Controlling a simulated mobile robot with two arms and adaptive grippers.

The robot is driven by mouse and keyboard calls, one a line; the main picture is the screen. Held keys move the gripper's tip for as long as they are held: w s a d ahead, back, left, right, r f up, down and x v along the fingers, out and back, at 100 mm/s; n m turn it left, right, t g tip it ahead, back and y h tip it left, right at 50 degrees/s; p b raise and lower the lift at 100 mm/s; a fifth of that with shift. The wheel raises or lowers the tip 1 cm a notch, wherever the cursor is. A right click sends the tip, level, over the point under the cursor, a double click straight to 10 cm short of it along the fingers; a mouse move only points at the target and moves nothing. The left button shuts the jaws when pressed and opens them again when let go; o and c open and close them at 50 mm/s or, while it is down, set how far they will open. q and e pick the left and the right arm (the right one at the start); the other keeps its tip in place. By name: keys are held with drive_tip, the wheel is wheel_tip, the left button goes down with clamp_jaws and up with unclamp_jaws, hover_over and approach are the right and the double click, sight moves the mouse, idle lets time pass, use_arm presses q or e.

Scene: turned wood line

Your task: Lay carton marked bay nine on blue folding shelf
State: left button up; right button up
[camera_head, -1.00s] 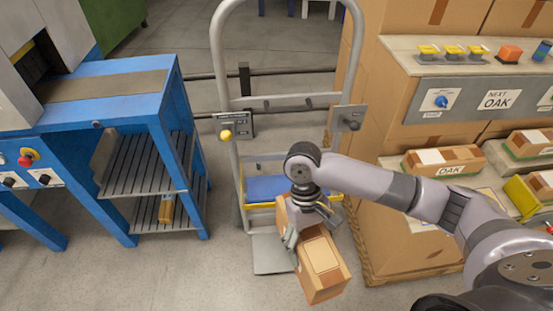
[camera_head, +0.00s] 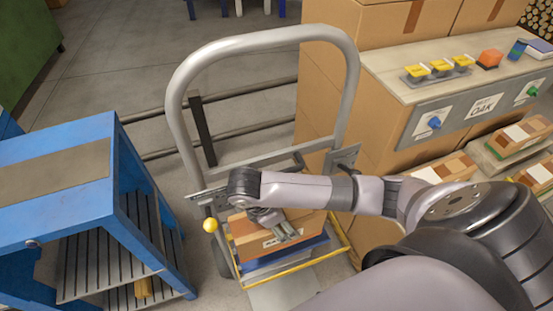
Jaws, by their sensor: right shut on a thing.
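A brown carton (camera_head: 250,232) with a small white label, too small to read, is over the blue folding shelf (camera_head: 292,262) of the grey tubular trolley. My right gripper (camera_head: 284,229) is shut on the carton from above, and my forearm hides part of its back and right side. The carton looks about level. A strip of the blue shelf shows along its front edge, inside a yellow rim. I cannot tell whether the carton touches the shelf. My left gripper is not in view.
The trolley's hooped handle (camera_head: 262,40) rises behind the carton. A blue slatted stand (camera_head: 60,185) is close on the left.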

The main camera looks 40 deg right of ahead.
wheel_tip(320, 180, down, 12)
drive_tip(key=shift+f+b, duration=0.1)
drive_tip(key=shift+b, duration=0.45)
drive_tip(key=w, duration=0.2)
drive_tip(key=w+d, duration=0.1)
drive_tip(key=w, duration=0.1)
drive_tip(key=shift+f, duration=0.65)
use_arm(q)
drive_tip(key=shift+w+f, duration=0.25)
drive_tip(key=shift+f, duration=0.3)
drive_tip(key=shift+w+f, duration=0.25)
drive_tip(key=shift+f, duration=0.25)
use_arm(e)
drive_tip(key=shift+s, duration=0.1)
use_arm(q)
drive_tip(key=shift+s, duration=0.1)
use_arm(e)
drive_tip(key=o, duration=1.5)
